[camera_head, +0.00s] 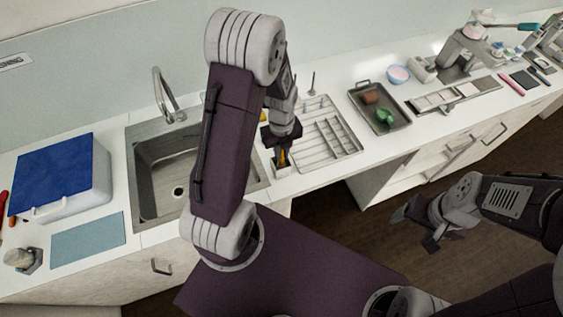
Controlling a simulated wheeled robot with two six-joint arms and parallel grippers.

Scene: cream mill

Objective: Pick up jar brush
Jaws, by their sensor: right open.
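A small white square holder (281,169) stands on the counter just right of the sink. A slim yellow-brown item (282,155) stands upright in it; it may be the jar brush, but it is too small and too covered to be sure. My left gripper (281,148) points down right over this item, its fingers at the item's upper part. Whether the fingers are closed on it cannot be seen. My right gripper (420,226) is open and empty, over the floor in front of the counter.
A steel sink (150,205) with a tap lies left of the holder. A wire drying rack (340,143) is close on the right, then a dark tray (399,118) with green and brown items. A white box with a blue lid (57,172) stands at the left.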

